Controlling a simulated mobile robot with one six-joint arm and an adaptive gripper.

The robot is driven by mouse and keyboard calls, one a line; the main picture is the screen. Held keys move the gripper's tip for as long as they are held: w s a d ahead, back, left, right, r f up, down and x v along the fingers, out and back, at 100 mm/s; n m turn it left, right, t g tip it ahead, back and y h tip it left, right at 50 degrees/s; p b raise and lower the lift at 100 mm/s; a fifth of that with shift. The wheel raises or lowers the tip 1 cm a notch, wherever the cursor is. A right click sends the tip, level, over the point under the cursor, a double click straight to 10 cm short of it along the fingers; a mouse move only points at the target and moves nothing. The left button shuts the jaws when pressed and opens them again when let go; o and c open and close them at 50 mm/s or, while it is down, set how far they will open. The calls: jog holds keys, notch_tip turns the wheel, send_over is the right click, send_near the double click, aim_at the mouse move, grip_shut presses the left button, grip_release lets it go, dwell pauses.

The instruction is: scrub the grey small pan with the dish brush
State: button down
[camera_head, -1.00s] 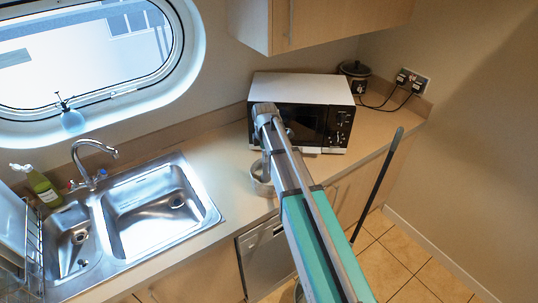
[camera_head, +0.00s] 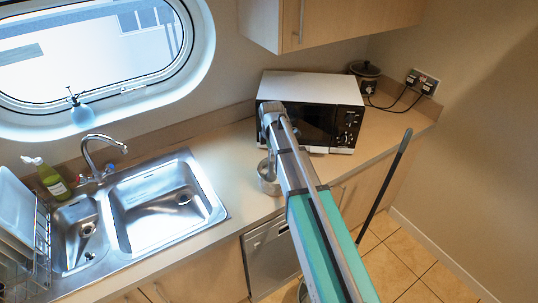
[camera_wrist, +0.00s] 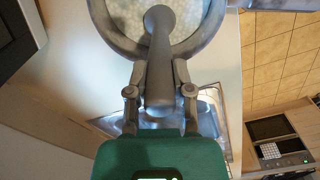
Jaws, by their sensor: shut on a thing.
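The grey small pan (camera_head: 270,187) stands on the counter in front of the microwave, right of the sink. Its round rim and pale inside show at the top of the wrist view (camera_wrist: 104,22), cut off by the frame. My gripper (camera_wrist: 160,78) is shut on a grey dish brush (camera_wrist: 160,52). The brush's rounded end overlaps the inside of the pan. I cannot tell whether it touches the pan's bottom. In the head view my gripper (camera_head: 268,150) is above the pan, partly hidden by my arm, and the brush is hard to make out there.
The microwave (camera_head: 312,112) stands close behind my arm. The steel sink (camera_head: 155,210) with its tap is to the left, with a green bottle (camera_head: 50,178) and a dish rack (camera_head: 38,235) beyond. A dark pole (camera_head: 385,185) leans against the counter.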

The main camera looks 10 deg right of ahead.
jog(key=shift+w+d, duration=0.15)
jog(key=shift+d, duration=1.3)
jog(key=shift+d, duration=1.65)
jog(key=shift+a, duration=1.85)
jog(key=shift+a, duration=0.15)
